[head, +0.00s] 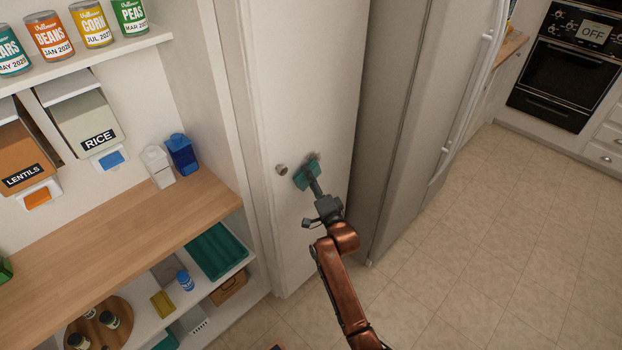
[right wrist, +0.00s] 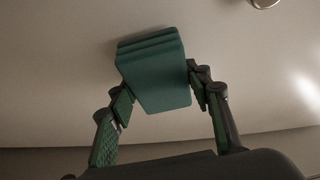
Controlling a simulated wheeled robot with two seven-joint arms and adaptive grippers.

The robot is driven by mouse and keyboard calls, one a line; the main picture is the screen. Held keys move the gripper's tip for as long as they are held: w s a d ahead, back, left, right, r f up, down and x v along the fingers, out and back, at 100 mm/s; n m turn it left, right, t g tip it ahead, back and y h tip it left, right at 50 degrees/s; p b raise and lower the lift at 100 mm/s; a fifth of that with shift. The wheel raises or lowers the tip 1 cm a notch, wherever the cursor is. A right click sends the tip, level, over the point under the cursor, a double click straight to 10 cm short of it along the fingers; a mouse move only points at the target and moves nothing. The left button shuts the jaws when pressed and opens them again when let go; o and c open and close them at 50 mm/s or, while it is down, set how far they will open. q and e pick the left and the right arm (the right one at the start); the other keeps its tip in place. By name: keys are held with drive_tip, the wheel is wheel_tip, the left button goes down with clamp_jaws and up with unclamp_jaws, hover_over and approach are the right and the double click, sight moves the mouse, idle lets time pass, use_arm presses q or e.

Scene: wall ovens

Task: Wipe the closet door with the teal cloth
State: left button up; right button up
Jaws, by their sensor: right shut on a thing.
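The closet door (head: 300,90) is a tall off-white panel, and it fills the background of the right wrist view (right wrist: 60,90). A round metal knob (head: 281,169) sits on it. My right gripper (head: 309,181) is shut on the folded teal cloth (head: 301,179), just right of the knob. In the right wrist view the cloth (right wrist: 153,80) sits between both fingers, its far edge at or very near the door. I cannot tell whether it touches. A dark grey smudge (head: 312,158) shows on the door just above the cloth. My left gripper is not in view.
Pantry shelves with cans (head: 48,36), bins and a wooden counter (head: 120,240) stand left of the door. A refrigerator (head: 430,110) stands close on the right. The tiled floor (head: 510,240) at right is clear, with an oven (head: 565,70) beyond.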

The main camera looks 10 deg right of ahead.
drive_tip(key=shift+w+a, duration=0.4)
drive_tip(key=shift+w, duration=0.15)
drive_tip(key=shift+d, duration=0.15)
